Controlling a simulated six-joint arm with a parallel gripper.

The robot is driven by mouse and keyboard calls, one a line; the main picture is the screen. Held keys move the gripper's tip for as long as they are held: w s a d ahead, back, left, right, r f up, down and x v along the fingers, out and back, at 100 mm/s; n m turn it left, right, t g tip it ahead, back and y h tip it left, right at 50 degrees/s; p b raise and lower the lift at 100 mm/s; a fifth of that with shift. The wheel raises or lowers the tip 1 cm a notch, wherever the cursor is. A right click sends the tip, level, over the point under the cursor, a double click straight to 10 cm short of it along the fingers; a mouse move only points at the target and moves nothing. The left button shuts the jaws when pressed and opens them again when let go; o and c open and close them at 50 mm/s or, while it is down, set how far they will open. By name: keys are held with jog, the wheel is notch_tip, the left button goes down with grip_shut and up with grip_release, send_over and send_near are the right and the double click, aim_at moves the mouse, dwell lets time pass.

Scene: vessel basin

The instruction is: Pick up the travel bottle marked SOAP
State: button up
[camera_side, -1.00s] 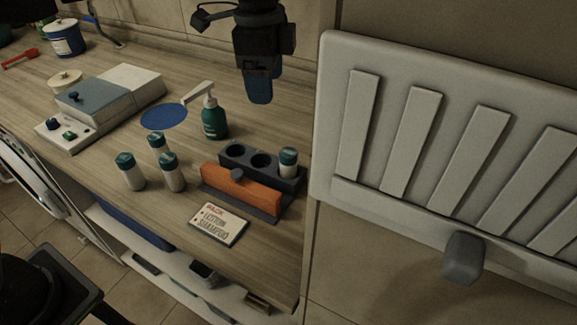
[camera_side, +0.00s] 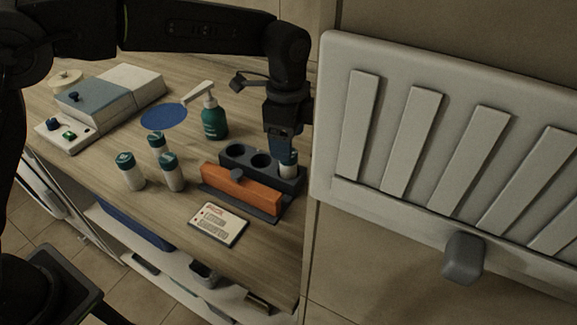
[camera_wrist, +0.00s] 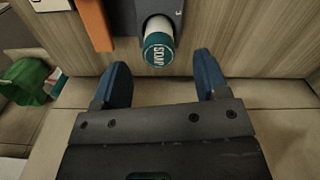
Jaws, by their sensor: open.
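The SOAP bottle (camera_wrist: 158,46) has a teal cap with white lettering and a white body. In the wrist view it stands at the end of the dark rack (camera_wrist: 127,18). In the side view the bottle (camera_side: 288,170) sits in the right end of the rack (camera_side: 236,152), its top partly hidden by my gripper. My gripper (camera_side: 285,153) is over that end of the rack, pointing down. In the wrist view my gripper (camera_wrist: 161,82) is open, its blue fingers apart, with the cap between and beyond them. Nothing is held.
An orange block (camera_side: 243,190) lies along the rack's front. Several similar bottles (camera_side: 130,172) stand left of it. A teal pump bottle (camera_side: 214,120) stands behind. A printed card (camera_side: 218,224) lies in front. A pale slatted panel (camera_side: 440,150) rises at the right.

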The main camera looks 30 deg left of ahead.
aim_at(289, 168)
jog(key=shift+d+f, duration=0.1)
jog(key=shift+f, duration=1.9)
jog(key=shift+c, duration=0.3)
jog(key=c, duration=1)
jog(key=shift+o, duration=0.2)
jog(key=shift+r, duration=0.15)
